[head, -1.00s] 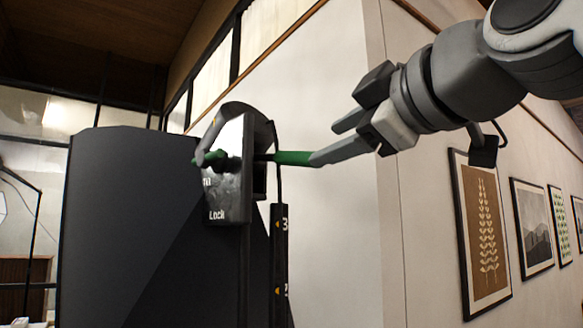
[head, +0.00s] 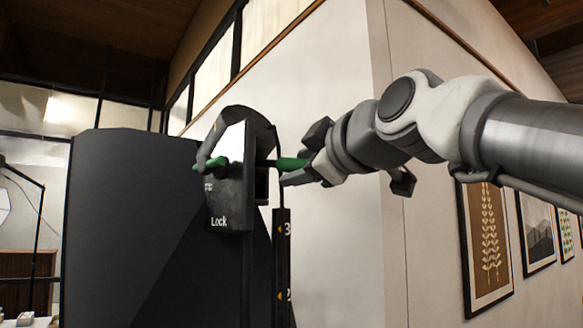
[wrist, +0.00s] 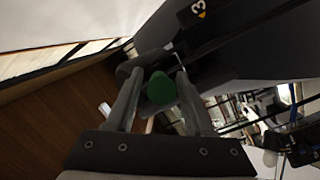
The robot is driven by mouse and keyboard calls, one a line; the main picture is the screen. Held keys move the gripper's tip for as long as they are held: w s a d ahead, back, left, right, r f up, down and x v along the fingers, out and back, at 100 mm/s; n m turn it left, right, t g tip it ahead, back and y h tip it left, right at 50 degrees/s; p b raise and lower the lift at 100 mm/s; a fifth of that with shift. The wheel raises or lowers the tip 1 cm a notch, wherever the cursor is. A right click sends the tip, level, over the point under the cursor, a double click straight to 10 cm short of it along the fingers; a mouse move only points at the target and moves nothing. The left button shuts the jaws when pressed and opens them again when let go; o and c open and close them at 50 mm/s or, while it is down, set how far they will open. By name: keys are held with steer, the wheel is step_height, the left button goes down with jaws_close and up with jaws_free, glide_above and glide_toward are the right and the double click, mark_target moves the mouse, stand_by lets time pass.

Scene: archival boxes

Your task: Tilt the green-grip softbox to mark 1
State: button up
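The softbox (head: 130,220) is a large dark panel at the left of the head view, with a bracket marked "Lock" (head: 228,195) at its edge. A green grip (head: 290,163) sticks out to the right of the bracket; its round end shows in the wrist view (wrist: 161,88). My gripper (head: 296,168) is at the outer end of the grip. In the wrist view its two fingers (wrist: 160,78) stand apart, one on each side of the grip, with narrow gaps showing. An upright dark post (head: 281,265) carries marks 3 and 2 with yellow pointers; mark 1 is not in view.
A pale wall (head: 335,120) stands behind the grip and my arm. Framed pictures (head: 487,240) hang on the wall at the right, below my arm. A lamp on a stand (head: 38,220) is at the far left.

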jaws_close()
stand_by(1.2)
